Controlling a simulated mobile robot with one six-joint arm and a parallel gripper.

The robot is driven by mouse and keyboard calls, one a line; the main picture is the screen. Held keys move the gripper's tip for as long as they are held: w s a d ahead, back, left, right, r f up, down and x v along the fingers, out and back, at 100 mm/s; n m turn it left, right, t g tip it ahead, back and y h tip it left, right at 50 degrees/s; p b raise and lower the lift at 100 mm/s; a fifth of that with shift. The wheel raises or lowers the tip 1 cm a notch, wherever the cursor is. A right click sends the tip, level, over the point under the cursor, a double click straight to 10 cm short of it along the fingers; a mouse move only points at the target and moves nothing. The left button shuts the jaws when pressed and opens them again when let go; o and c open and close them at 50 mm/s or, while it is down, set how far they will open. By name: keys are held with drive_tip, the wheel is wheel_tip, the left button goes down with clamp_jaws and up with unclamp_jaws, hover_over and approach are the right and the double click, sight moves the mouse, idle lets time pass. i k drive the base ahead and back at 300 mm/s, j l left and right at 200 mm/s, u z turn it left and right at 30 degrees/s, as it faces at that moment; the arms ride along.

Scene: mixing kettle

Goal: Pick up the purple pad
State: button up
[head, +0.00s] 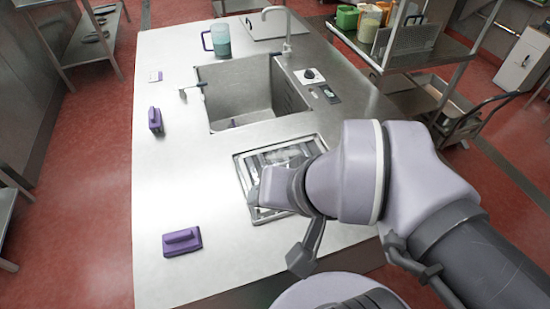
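One purple pad (182,241) with a raised handle lies flat on the steel counter (190,200), near its front left. My arm reaches in from the right. The part of my gripper (303,258) that shows is a grey piece below the wrist, to the right of the nearer pad and apart from it. The fingertips are not clearly visible, so I cannot tell whether it is open or shut. I see nothing held.
A sink (240,90) with a tall tap (287,30) is set in the counter. A recessed tray (246,180) lies partly behind my wrist. A teal-filled jug (217,40) stands at the back. The counter between the two pads is clear.

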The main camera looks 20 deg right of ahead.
sight(182, 242)
drive_tip(key=j, duration=1)
drive_tip(key=k+j, duration=0.1)
drive_tip(key=j, duration=0.95)
drive_tip(key=i+z, duration=0.05)
